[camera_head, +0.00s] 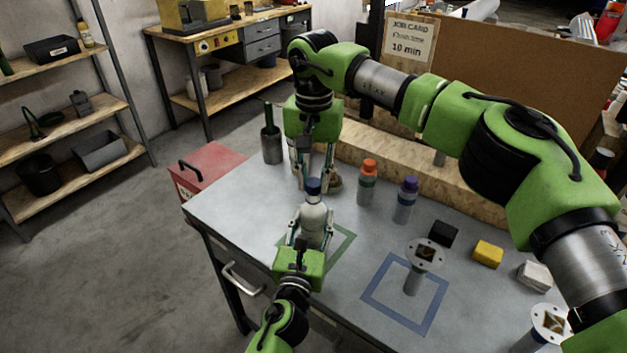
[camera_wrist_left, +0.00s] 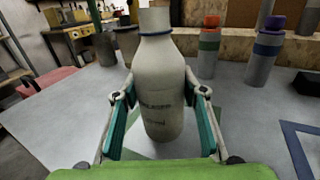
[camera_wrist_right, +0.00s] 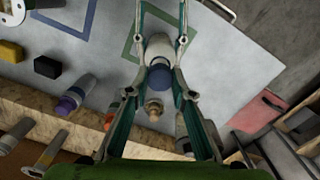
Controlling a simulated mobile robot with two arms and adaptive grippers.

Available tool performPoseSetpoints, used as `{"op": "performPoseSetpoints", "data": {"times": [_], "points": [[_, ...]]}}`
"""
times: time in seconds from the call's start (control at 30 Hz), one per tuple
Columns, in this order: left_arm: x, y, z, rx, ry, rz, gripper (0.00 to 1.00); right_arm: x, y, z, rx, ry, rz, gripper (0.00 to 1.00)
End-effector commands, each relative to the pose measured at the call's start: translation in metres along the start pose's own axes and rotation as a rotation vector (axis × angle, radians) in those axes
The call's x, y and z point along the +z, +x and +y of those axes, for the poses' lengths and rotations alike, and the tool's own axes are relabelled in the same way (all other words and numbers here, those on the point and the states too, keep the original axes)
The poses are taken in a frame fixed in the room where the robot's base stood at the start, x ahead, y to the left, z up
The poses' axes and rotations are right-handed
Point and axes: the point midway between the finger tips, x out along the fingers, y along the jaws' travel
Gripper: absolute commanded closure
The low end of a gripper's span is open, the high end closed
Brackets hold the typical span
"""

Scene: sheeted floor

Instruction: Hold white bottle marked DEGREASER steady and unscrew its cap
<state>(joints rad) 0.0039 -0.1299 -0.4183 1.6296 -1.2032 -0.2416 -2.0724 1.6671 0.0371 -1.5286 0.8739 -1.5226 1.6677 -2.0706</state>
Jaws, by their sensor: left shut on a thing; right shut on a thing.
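The white bottle (camera_head: 313,222) is upright over the green outline (camera_head: 345,243) on the grey table. Faint dark lettering shows on its body in the left wrist view (camera_wrist_left: 160,85), too blurred to read fully. My left gripper (camera_head: 312,232) is shut around the bottle's body, one finger on each side. The dark blue cap (camera_head: 313,186) is at the bottle's top; the right wrist view also shows it (camera_wrist_right: 159,77). My right gripper (camera_head: 316,184) reaches down from above and is shut on the cap. I cannot tell whether the cap is loosened.
An orange-capped bottle (camera_head: 367,184) and a purple-capped bottle (camera_head: 405,201) stand right of the white bottle. A blue outline (camera_head: 374,300) is marked nearer the front. Black (camera_head: 443,233), yellow (camera_head: 488,254) and white (camera_head: 534,275) blocks lie at right. A grey cup (camera_head: 271,148) stands at the back left.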

Motion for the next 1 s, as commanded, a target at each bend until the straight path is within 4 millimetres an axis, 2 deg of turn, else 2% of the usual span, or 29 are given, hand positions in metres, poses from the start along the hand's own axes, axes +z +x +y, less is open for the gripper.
{"op": "performPoseSetpoints", "data": {"times": [0.3,0.63,0.87,0.9,0.97,1.0], "points": [[-0.001,0.0,0.0,0.0,0.001,0.002,1.0,0.0,-0.002,0.0,0.0,0.0,0.0,1.0],[-0.001,0.0,0.0,0.0,0.001,0.002,1.0,0.0,-0.037,-0.001,-0.001,0.0,0.002,1.0],[-0.001,0.0,0.0,0.001,0.001,0.002,1.0,0.0,-0.04,0.0,0.0,0.0,0.0,1.0],[-0.001,0.0,0.0,0.001,0.001,0.002,0.53,0.0,-0.04,0.0,0.0,0.0,0.0,1.0],[-0.001,0.0,0.0,0.001,0.001,0.002,0.41,0.0,-0.04,0.0,0.0,0.0,0.0,1.0],[-0.001,0.0,0.0,0.0,0.001,0.002,0.41,0.0,-0.04,0.0,0.0,0.0,0.0,1.0]]}}
